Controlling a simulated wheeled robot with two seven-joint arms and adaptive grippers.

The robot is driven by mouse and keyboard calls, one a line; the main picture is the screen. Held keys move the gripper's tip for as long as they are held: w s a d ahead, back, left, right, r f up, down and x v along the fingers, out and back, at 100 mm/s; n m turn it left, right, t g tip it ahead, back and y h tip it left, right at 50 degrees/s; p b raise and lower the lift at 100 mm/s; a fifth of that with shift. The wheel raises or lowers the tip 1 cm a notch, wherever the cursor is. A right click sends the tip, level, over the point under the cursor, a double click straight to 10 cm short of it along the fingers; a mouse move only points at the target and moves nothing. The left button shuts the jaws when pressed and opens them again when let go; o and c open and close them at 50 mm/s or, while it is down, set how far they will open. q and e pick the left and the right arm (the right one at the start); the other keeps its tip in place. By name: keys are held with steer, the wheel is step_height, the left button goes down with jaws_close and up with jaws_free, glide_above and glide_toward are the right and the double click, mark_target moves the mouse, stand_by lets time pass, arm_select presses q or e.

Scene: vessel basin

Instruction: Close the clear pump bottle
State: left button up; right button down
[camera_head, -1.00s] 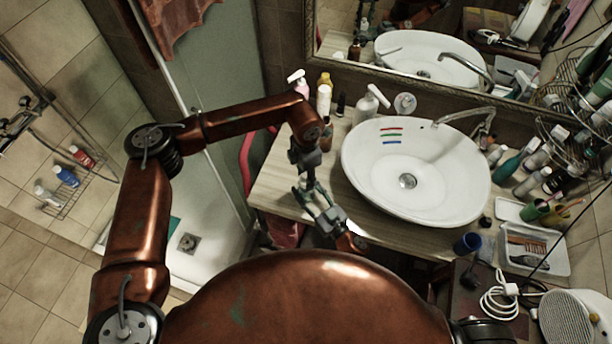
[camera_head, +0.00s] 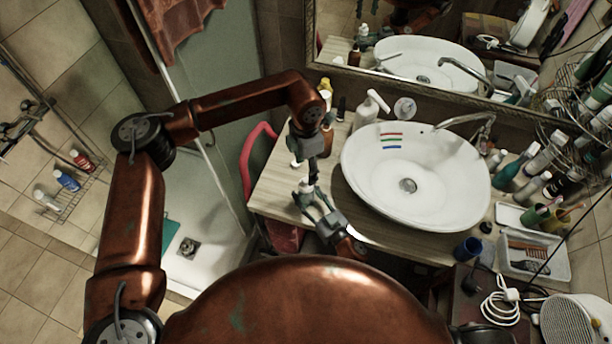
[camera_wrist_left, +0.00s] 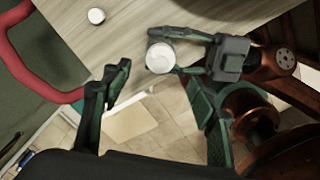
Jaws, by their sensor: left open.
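A bottle with a round white top (camera_wrist_left: 160,58) is between the fingers of my right gripper (camera_wrist_left: 178,50), which appears shut on it at the counter's front left. Its white top also shows in the head view (camera_head: 305,186), beside my right gripper (camera_head: 314,198). My left gripper (camera_head: 312,172) points down just above it. In the wrist view my left gripper (camera_wrist_left: 158,88) is open and empty, with the white top seen ahead between its fingers. The bottle's body is mostly hidden, so I cannot tell whether it is clear.
A small white round item (camera_wrist_left: 96,16) lies on the wooden counter (camera_head: 270,190). A white pump bottle (camera_head: 367,110) stands behind the white basin (camera_head: 440,190). A red curved frame (camera_head: 247,160) is left of the counter. Several bottles stand right of the basin.

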arm_select(q)
step_height(320, 180, up, 4)
steer(key=shift+f, duration=0.1)
arm_select(e)
steer(key=c, duration=1)
jaws_free()
steer(key=shift+c, duration=0.2)
steer(key=v, duration=1.2)
